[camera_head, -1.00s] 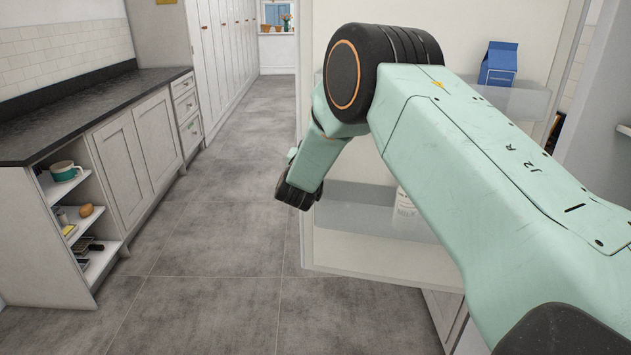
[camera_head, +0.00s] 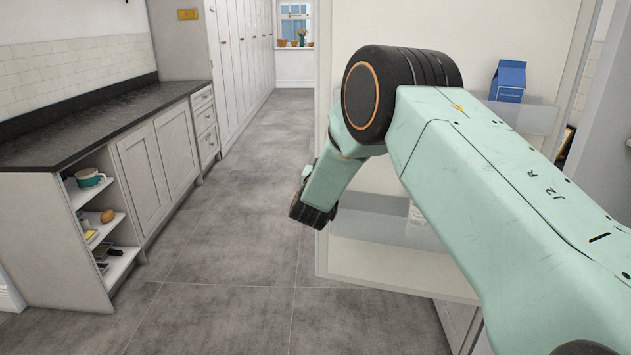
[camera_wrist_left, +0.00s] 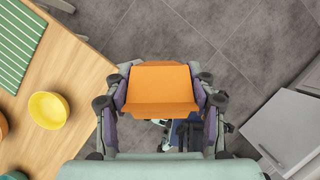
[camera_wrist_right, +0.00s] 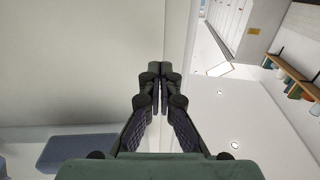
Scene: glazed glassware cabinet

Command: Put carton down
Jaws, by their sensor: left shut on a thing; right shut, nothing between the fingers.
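An orange carton (camera_wrist_left: 160,88) is held in my left gripper (camera_wrist_left: 160,80), with a finger against each side, in the left wrist view. The floor lies below it, and the wooden table (camera_wrist_left: 75,75) is to its left. The carton and my left gripper are outside the head view. My right gripper (camera_wrist_right: 160,72) is shut and empty in the right wrist view, close to a pale panel. My right arm crosses the right half of the head view. A blue carton (camera_head: 508,80) stands on the upper clear shelf of an open pale door (camera_head: 440,28).
A yellow bowl (camera_wrist_left: 48,110) and a green striped mat (camera_wrist_left: 18,45) are on the table. A dark-topped counter (camera_head: 90,125) with open side shelves runs along the left. A white bottle (camera_head: 414,222) is partly hidden behind my right arm. The grey floor (camera_head: 225,260) between is clear.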

